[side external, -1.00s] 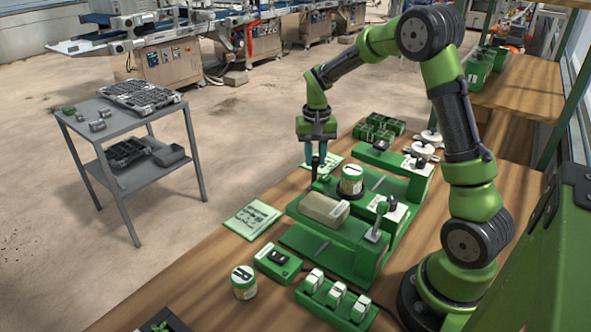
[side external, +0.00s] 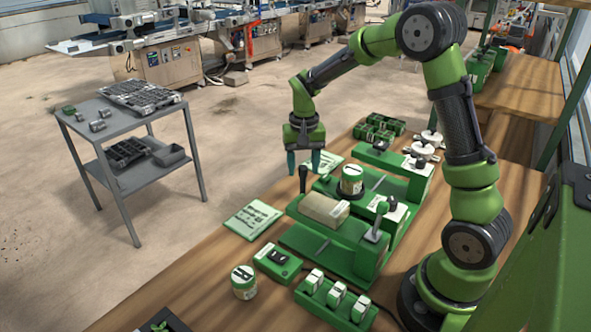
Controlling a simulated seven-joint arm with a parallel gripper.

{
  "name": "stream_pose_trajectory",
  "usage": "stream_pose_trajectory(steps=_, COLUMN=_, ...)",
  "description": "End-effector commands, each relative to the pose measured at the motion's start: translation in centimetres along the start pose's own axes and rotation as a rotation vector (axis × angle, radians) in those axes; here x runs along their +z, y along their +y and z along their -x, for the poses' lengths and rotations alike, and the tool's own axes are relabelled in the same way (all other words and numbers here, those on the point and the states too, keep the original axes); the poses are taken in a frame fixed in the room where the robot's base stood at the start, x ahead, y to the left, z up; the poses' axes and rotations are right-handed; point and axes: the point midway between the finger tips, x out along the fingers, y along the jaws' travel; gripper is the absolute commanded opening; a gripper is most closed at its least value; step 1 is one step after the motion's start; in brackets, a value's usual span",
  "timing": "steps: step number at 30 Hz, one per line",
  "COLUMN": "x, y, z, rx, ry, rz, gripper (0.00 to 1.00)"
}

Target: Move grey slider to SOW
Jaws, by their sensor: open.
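A green seeder machine (side external: 322,255) stands on the wooden bench, with a beige block and a labelled jar on it. A dark upright handle (side external: 303,180) stands at its back left edge. A grey lever-like piece (side external: 376,235) stands on its front right part, near a green knob (side external: 382,207). I cannot tell which of these is the grey slider, and no SOW mark is readable. My gripper (side external: 303,166) is open and empty, pointing down. Its fingertips are around or just above the top of the dark handle; contact cannot be told.
A green box with a dark switch (side external: 277,262), a jar (side external: 244,284) and a green rack of white pieces (side external: 336,299) are in front. A printed card (side external: 252,219) lies at left. Green pots (side external: 379,130) stand behind. A grey trolley (side external: 95,140) is off the bench.

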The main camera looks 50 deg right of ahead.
Motion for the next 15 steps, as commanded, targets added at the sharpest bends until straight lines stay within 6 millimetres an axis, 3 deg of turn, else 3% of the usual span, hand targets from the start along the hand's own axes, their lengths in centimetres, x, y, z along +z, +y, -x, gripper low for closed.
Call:
stream_pose_trajectory(steps=7, x=-0.1, y=0.0, z=1.7, rx=-0.001, ry=0.003, rz=0.001, gripper=0.52)
stream_pose_trajectory(steps=15, x=-0.1, y=-0.1, z=7.9, rx=-0.003, ry=0.005, rz=0.000, gripper=0.52)
